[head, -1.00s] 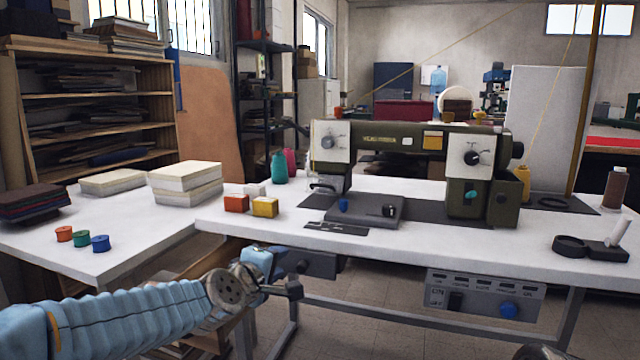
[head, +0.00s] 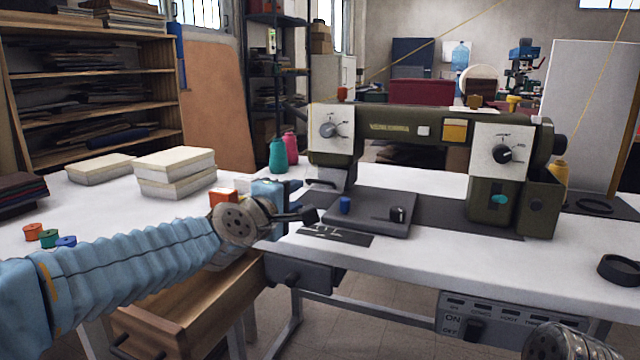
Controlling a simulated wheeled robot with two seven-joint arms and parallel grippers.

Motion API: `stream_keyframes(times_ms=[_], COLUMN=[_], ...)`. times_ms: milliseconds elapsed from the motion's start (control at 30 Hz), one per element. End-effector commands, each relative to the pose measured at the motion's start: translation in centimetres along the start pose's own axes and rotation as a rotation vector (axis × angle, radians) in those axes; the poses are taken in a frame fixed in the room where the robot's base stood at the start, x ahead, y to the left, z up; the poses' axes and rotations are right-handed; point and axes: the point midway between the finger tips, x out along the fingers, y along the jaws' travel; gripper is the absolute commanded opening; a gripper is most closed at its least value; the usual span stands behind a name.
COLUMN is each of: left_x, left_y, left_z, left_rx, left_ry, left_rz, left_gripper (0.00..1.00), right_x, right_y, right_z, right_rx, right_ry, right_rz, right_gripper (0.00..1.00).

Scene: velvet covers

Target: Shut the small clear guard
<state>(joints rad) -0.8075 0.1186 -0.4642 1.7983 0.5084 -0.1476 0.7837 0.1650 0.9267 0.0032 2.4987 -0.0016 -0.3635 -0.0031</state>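The olive-green sewing machine (head: 400,139) stands on the white table. Its left head has a pale dial plate (head: 331,130), with a dark presser-foot part (head: 322,184) below. The small clear guard is too faint to make out surely near this head. My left gripper (head: 304,215) is over the table's front edge, left of and in front of the machine's grey bed plate (head: 372,213). It appears apart from the machine, and its finger gap is not readable. Part of my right arm shows at bottom right; its gripper is out of view.
A blue knob (head: 345,204) and a black knob (head: 397,214) stand on the bed plate. Teal (head: 277,155) and pink (head: 291,147) spools stand behind. A wooden drawer (head: 190,310) is open below the table.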

Motion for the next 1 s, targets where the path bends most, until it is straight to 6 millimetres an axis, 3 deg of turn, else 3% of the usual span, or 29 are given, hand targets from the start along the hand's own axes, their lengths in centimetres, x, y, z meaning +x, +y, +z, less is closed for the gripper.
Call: stream_keyframes(times_ms=[167, 500, 700, 967, 1000], left_x=[4.1, 10.8, 12.2, 12.3, 12.3], left_y=[-0.8, -0.1, -0.1, -0.1, -0.1], left_z=[-0.1, 0.0, 0.0, 0.0, 0.0], left_rx=[0.004, 0.001, -0.001, -0.001, -0.001], left_ry=[0.003, 0.000, 0.000, -0.001, -0.001], left_rz=[-0.003, -0.002, -0.002, -0.001, -0.001], left_gripper=[0.35, 0.35, 0.35, 0.35, 0.31], right_x=[1.7, 1.9, 1.8, 1.8, 1.8], right_y=[1.1, 1.2, 1.2, 1.2, 1.2], right_z=[-0.2, -0.3, -0.3, -0.3, -0.3], right_rx=[0.006, 0.008, 0.008, 0.008, 0.008], right_ry=[0.007, 0.008, 0.008, 0.008, 0.008], right_rz=[0.007, 0.007, 0.007, 0.008, 0.008], right_gripper=[0.36, 0.36, 0.36, 0.36, 0.36])
